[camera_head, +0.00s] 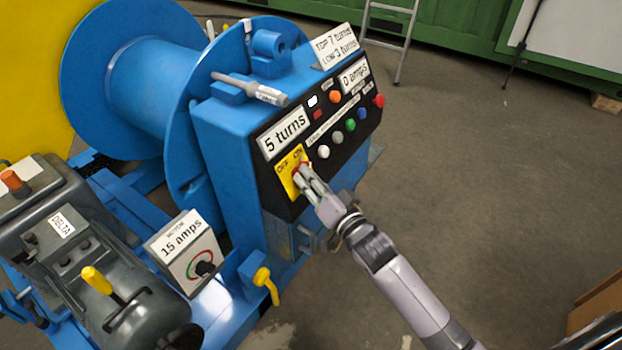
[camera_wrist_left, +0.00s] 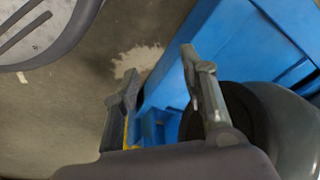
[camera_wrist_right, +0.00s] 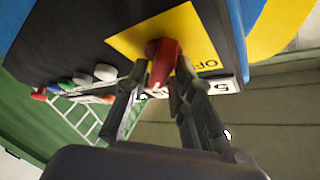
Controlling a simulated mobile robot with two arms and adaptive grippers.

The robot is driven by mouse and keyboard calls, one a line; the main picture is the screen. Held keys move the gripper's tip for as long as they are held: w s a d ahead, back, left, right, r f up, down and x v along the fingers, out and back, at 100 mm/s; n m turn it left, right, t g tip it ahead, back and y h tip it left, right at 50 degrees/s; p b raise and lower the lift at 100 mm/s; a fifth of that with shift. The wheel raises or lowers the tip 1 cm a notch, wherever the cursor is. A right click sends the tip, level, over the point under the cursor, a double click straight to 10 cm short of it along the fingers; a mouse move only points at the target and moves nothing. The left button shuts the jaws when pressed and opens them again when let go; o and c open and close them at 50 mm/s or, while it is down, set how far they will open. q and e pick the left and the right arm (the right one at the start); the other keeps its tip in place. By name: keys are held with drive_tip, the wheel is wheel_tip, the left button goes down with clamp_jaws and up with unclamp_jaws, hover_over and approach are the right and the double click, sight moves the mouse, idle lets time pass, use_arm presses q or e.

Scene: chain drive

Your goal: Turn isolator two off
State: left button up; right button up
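The isolator is a yellow plate (camera_head: 285,178) marked OFF and ON on the black front panel of a blue machine. Its red handle (camera_wrist_right: 163,58) stands out from the plate in the right wrist view. In the head view my right gripper (camera_head: 304,173) covers most of the handle, near the ON side. The two fingers of my right gripper (camera_wrist_right: 160,75) lie close on both sides of the handle and appear to touch it. No number shows on this isolator. My left gripper (camera_wrist_left: 158,75) is open and empty above the floor beside blue machine parts; it is outside the head view.
The panel also carries several coloured buttons (camera_head: 350,125) and a "5 turns" display (camera_head: 284,134). A motor box (camera_head: 184,249) reading 15 amps and a yellow handle (camera_head: 266,284) stand below left. A ladder (camera_head: 405,40) is behind.

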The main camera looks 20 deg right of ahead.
clamp_jaws()
drive_tip(key=shift+f+n, duration=0.1)
drive_tip(key=shift+n, duration=0.3)
use_arm(q)
drive_tip(key=r, duration=0.2)
drive_tip(key=r+b, duration=0.1)
drive_tip(key=w+r, duration=0.1)
drive_tip(key=r, duration=0.1)
drive_tip(key=shift+r+b, duration=0.3)
use_arm(e)
drive_tip(key=n+g+y, duration=0.3)
drive_tip(key=n+y, duration=0.1)
drive_tip(key=n, duration=0.4)
drive_tip(key=n+g+y, duration=0.2)
drive_tip(key=n+y, duration=0.1)
drive_tip(key=n, duration=0.5)
drive_tip(key=w+d+n+g+y, duration=0.1)
drive_tip(key=n+g+y, duration=0.2)
drive_tip(key=n, duration=0.5)
drive_tip(key=shift+g+y, duration=0.3)
drive_tip(key=shift+y, duration=0.5)
use_arm(q)
drive_tip(key=shift+s+f, duration=0.15)
drive_tip(key=shift+f, duration=0.1)
use_arm(e)
drive_tip(key=shift+n, duration=0.4)
